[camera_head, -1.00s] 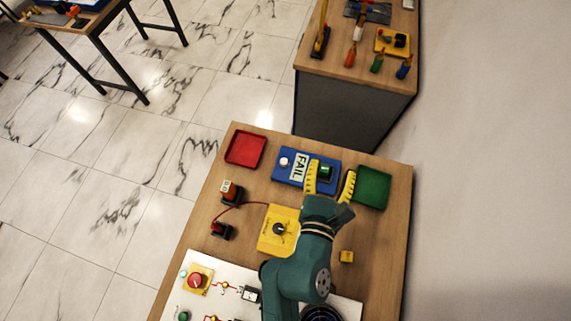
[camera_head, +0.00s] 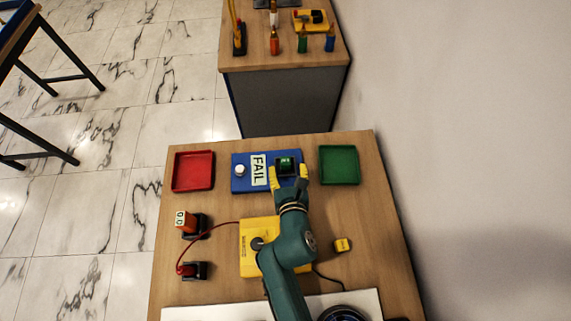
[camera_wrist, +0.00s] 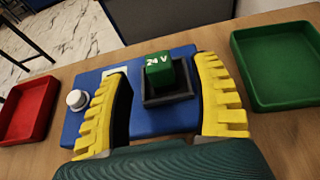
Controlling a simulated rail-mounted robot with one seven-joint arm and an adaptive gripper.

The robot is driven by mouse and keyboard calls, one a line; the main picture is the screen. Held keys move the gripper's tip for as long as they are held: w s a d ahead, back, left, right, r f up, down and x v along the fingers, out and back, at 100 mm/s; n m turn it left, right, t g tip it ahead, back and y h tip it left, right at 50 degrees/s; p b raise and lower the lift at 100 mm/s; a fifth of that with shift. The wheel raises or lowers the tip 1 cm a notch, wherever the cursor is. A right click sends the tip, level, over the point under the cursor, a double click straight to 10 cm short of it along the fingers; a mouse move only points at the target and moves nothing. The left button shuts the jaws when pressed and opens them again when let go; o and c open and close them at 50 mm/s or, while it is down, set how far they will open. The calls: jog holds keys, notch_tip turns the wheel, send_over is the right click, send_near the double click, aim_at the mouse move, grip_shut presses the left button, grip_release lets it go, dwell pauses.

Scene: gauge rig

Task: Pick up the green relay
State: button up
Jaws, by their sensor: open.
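The green relay (camera_wrist: 159,69) is a small block marked "24 V". It sits upright in a black square socket on the blue fixture (camera_wrist: 90,108), which carries a "FAIL" label (camera_head: 258,169) and a white round knob (camera_wrist: 77,99). The relay also shows in the head view (camera_head: 286,163) at the fixture's right end. My gripper (camera_wrist: 168,95) is open, with its yellow ridged fingers spread to the left and right of the relay. The fingers appear apart from it. In the head view my gripper (camera_head: 289,176) is at the near side of the relay.
A red tray (camera_head: 194,171) stands left of the fixture and a green tray (camera_head: 339,165) right of it.

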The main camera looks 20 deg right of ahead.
aim_at(286, 165)
jog(key=b+x, duration=0.1)
jog(key=x, duration=0.3)
jog(key=shift+w+a+f, duration=0.1)
jog(key=shift+w, duration=0.1)
grip_shut()
